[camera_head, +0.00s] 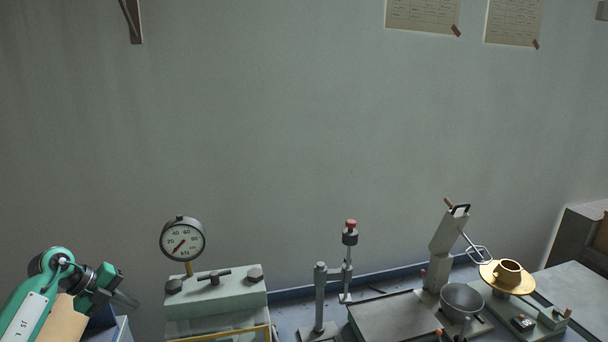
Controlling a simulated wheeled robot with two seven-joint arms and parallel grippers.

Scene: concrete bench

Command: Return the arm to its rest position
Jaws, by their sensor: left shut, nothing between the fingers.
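My left gripper (125,299) is at the lower left, at the end of my green and black left arm (38,298). Its dark fingers point to the right and slightly down. The fingers are together with nothing between them. The gripper is in the air left of the pale green gauge device and apart from it. My right arm and gripper are not in view.
A pale green device (215,305) carries a round dial gauge (183,240). Right of it are a metal stand (320,300), a mixer (446,250) with a bowl (462,299), and a scale with a brass pan (490,275). The wall behind is bare low down.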

